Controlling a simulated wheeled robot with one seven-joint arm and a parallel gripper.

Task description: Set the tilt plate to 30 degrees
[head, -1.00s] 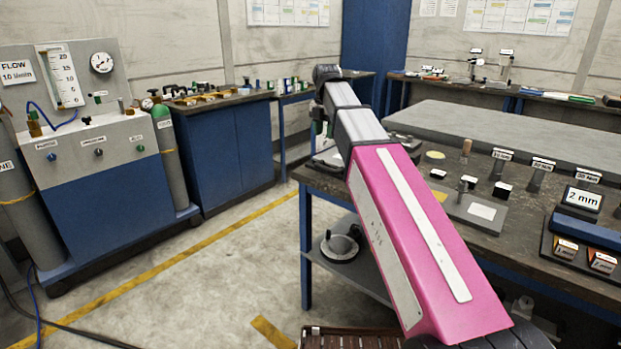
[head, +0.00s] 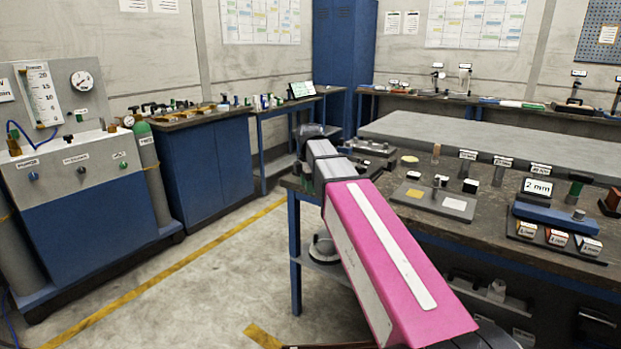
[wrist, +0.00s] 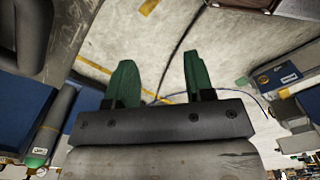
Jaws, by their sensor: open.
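My gripper (wrist: 160,82) shows in the wrist view with its two green fingers apart and nothing between them. The wrist view has floor behind the fingers, with a yellow line. In the head view my pink and grey arm reaches out over the near left corner of the dark workbench (head: 420,222), and it hides the gripper. I cannot make out a tilt plate or an angle scale for certain.
A "2 mm" display (head: 537,189) and a tray of labelled blocks (head: 555,238) stand at the bench's right. A round dial-like item (head: 322,250) sits on the lower shelf. A gas panel (head: 88,195) and blue cabinet (head: 208,165) stand left. The floor (head: 225,280) between is clear.

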